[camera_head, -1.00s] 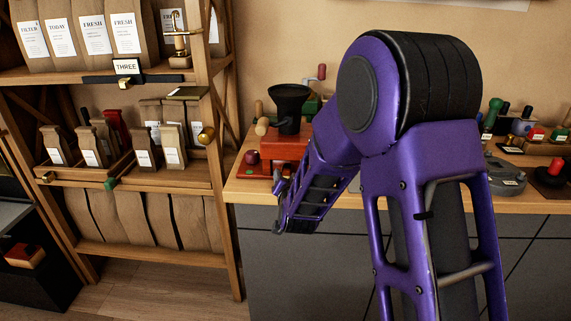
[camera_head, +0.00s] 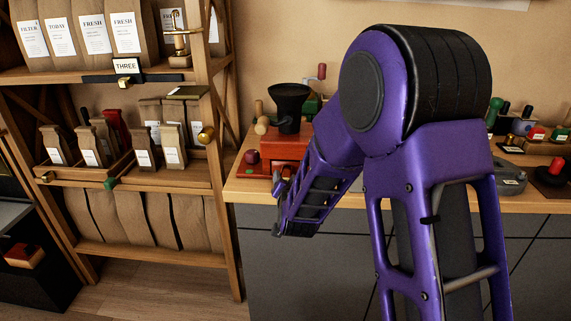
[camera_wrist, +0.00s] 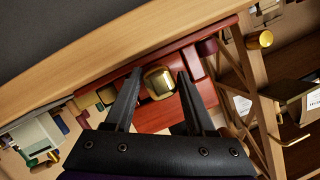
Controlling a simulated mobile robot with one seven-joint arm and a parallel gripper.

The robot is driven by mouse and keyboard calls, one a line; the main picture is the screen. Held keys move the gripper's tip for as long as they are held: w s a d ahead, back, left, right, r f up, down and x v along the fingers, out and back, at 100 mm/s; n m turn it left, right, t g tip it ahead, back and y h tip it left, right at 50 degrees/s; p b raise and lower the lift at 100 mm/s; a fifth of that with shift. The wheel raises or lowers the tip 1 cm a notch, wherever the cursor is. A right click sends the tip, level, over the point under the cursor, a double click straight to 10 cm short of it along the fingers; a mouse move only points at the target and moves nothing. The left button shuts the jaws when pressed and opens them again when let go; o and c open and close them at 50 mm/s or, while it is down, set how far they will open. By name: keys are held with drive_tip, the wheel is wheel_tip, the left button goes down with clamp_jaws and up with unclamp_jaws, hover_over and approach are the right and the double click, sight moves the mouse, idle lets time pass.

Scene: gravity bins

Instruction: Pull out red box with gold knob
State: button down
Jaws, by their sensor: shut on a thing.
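The red box (camera_head: 285,147) sits on the wooden counter in the head view, below a black hopper (camera_head: 289,103), and my arm hides part of it. In the wrist view the red box (camera_wrist: 152,116) shows tilted, with its gold knob (camera_wrist: 159,83) facing my gripper (camera_wrist: 159,77). The two dark fingers stand on either side of the gold knob, and my gripper is shut on it. How far the box stands out from its housing is hard to tell.
A dark red round knob (camera_head: 252,157) is beside the box on the left. The wooden counter (camera_head: 345,200) has grey fronts below. A wooden shelf (camera_head: 160,184) with paper bags stands at the left. Several small items line the counter at the right.

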drive_tip(key=shift+s+f, duration=0.1)
drive_tip(key=shift+s, duration=0.4)
drive_tip(key=shift+s, duration=0.15)
idle(0.3)
